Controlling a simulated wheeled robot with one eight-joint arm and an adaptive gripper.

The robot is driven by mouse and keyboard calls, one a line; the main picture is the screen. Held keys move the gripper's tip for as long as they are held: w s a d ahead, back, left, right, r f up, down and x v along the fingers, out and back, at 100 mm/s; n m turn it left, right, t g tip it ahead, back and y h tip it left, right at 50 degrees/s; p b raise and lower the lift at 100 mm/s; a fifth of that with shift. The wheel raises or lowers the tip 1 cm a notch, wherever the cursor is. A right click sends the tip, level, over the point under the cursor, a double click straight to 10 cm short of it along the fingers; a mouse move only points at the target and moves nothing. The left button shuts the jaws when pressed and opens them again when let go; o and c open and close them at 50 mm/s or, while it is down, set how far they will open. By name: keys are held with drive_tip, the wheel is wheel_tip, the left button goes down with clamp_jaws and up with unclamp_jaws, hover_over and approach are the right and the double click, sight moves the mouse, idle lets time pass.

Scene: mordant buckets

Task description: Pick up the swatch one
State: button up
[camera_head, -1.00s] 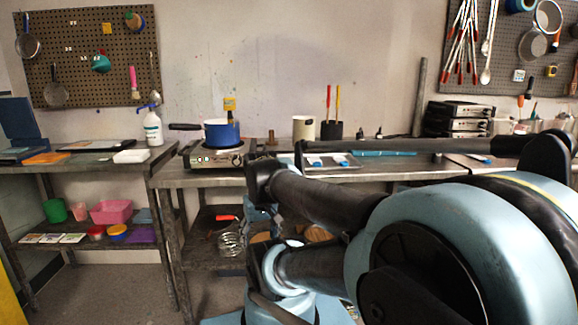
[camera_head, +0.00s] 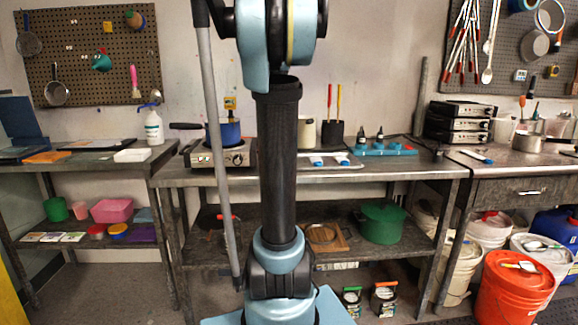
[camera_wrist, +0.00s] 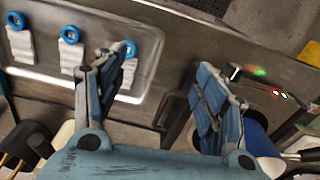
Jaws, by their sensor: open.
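Several white swatches with blue rings lie in a row on a metal tray (camera_wrist: 95,30) in the wrist view. One is at the far left (camera_wrist: 19,43), one in the middle (camera_wrist: 71,54), and the right one (camera_wrist: 127,73) is partly hidden by my gripper's left finger. I cannot tell which is swatch one. My gripper (camera_wrist: 165,68) is open and empty above the bench, its fingers between the right swatch and the hot plate. In the head view two swatches show on the tray, a left one (camera_head: 317,160) and a right one (camera_head: 342,158); my gripper is not visible there.
A blue pot (camera_head: 229,131) stands on the hot plate (camera_head: 236,156), left of the tray. A blue rack (camera_head: 385,149) with dark-topped items is to its right. A black holder (camera_head: 332,133) with red and yellow handles stands behind. The bench's front strip (camera_head: 400,170) is clear.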

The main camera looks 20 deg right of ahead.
drive_tip(key=w+d+r, duration=0.4)
drive_tip(key=w+d, duration=0.3)
drive_tip(key=shift+m, duration=0.4)
drive_tip(key=f, duration=1.2)
drive_tip(key=shift+s, duration=0.2)
drive_tip(key=shift+s+d+f, duration=0.1)
drive_tip(key=shift+d+f, duration=0.1)
drive_tip(key=shift+f, duration=1.15)
drive_tip(key=shift+d+f, duration=0.2)
drive_tip(key=shift+f, duration=1.1)
drive_tip(key=shift+c, duration=0.2)
drive_tip(key=c, duration=0.9)
